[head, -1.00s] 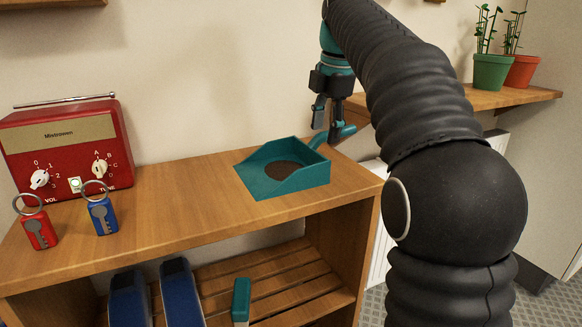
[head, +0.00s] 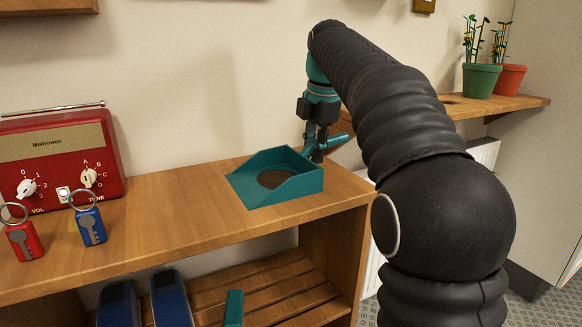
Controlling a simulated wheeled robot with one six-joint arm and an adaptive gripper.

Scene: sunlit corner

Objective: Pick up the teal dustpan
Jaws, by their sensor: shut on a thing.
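The teal dustpan (head: 297,189) sits on top of the wooden shelf unit, near its right end. A dark brown patch shows inside its pan, and its teal handle (head: 338,139) sticks out at the back right. My gripper (head: 316,152) points down behind the dustpan and is shut on it at the handle. The fingertips are partly hidden behind the dustpan's back wall. The dustpan appears to rest on the wood.
A red radio (head: 60,155) stands at the left, with a red key tag (head: 25,241) and a blue key tag (head: 91,227) before it. Green (head: 480,80) and orange (head: 509,79) pots stand on a wall shelf at right. Bare wood lies left of the dustpan.

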